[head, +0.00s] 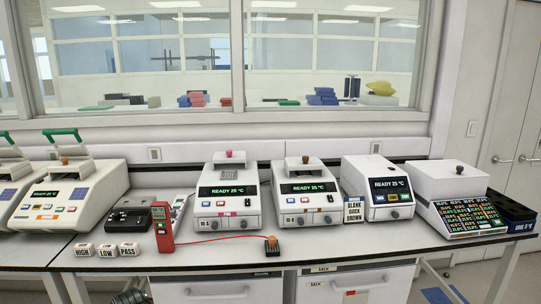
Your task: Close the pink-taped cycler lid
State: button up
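The pink-taped cycler (228,207) is a white box on the bench, left of the middle, with a pink label on its front and a lit screen reading READY 25 °C. Its lid (229,157) has a pink knob and appears raised at the back, with a grey gridded block (229,171) showing in front of it. The exact lid angle is hard to tell. No gripper fingers show; a dark part at the bottom edge, left of the middle, may be part of my arm.
A similar cycler with a brown knob (307,200) stands close on the right, then a closed-looking one (378,187). Labelled white blocks (106,250) sit at the left.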

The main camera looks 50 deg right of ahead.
aim_at(228, 157)
jog(key=z, duration=0.4)
jog(key=i, duration=1.6)
jog(key=u, duration=1)
jog(key=i, duration=0.25)
jog(key=u, duration=0.1)
jog(key=k, duration=0.8)
jog(key=u, duration=0.15)
jog(key=i, duration=0.95)
jog(key=z, duration=0.05)
